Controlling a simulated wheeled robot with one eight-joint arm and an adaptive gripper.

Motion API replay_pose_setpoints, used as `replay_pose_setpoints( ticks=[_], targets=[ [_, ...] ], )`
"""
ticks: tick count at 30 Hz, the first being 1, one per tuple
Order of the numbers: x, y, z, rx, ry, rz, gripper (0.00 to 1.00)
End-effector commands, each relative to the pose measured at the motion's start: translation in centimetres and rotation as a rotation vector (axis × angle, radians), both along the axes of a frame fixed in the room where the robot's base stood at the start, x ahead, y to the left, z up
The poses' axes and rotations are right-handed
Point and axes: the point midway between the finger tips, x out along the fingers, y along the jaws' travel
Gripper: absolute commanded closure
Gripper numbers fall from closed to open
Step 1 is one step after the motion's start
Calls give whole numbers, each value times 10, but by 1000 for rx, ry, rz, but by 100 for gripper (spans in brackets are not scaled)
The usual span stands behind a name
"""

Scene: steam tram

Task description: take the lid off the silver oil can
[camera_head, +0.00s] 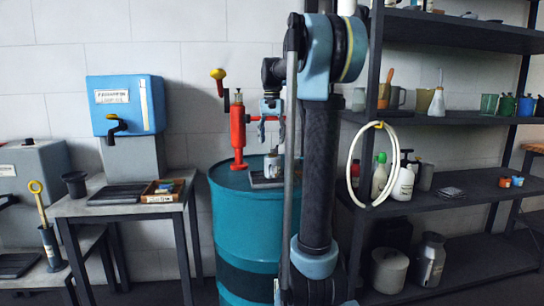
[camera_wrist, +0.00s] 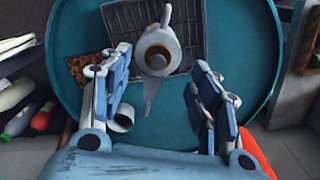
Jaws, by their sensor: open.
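The silver oil can (camera_head: 272,163) stands on a dark ribbed tray (camera_head: 262,184) on top of the teal drum (camera_head: 240,222). In the wrist view I see the can (camera_wrist: 171,40) from above, with a round brownish-gold centre; I cannot tell whether this is a lid or an opening. A pointed spout reaches toward me and a narrow part sticks out on the far side. My gripper (camera_head: 271,130) is above the can, apart from it. Its open fingers (camera_wrist: 163,75) are empty, on either side of the spout.
A small hollow pale cylinder (camera_wrist: 121,120) and a brown patterned piece (camera_wrist: 86,68) are left of the tray (camera_wrist: 118,18). A tall red pump (camera_head: 238,135) stands on the drum beside my gripper. Shelves (camera_head: 455,120) with bottles are at right; a small table (camera_head: 115,205) is at left.

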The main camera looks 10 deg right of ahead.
Motion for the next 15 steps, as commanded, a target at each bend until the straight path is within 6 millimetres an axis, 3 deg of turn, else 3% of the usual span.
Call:
replay_pose_setpoints(
  ticks=[15],
  targets=[
    [4,-3,-51,0,0,0,44]
  ],
)
